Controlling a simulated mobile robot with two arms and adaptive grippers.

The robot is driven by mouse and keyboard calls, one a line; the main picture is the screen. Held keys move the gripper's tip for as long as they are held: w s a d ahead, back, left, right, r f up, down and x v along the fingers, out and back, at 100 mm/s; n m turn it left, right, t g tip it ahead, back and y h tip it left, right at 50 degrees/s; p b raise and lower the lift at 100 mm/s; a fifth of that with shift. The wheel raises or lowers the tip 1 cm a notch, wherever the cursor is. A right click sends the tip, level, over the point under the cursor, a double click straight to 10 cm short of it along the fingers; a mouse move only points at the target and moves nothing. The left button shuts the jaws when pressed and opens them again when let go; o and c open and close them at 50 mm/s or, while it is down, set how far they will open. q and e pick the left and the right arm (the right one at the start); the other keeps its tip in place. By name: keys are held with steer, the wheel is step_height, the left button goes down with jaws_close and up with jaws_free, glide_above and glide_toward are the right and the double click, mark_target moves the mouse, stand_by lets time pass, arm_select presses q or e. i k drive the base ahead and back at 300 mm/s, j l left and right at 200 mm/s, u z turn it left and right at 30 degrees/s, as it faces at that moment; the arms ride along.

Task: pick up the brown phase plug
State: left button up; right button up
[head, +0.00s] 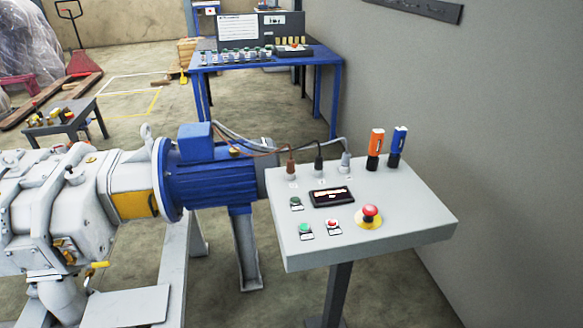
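The brown phase plug (291,167) stands upright at the back left of the grey control panel (410,220), and a brown cable runs from its top to the left toward the blue motor. A black plug (319,166) and a grey plug (345,161) stand in a row to its right, each with its own cable. I cannot tell whether the brown plug is seated in a socket. Neither of my grippers shows in the head view.
An orange (375,149) and a blue (397,147) cylindrical tool stand at the panel's back. A red emergency button (370,213) and a dark display (332,197) are on it. The blue motor (210,172) is close at left; a wall (480,130) bounds the right.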

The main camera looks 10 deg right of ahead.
mark_target(290, 169)
steer(key=i+j, duration=0.2)
steer(key=i+j+z, duration=0.15)
steer(key=j, duration=0.25)
steer(key=i+j, duration=0.15)
steer(key=j, duration=0.15)
steer(key=i+j+z, duration=0.1)
steer(key=j, duration=0.25)
steer(key=i+l, duration=0.05)
steer(key=i, duration=0.05)
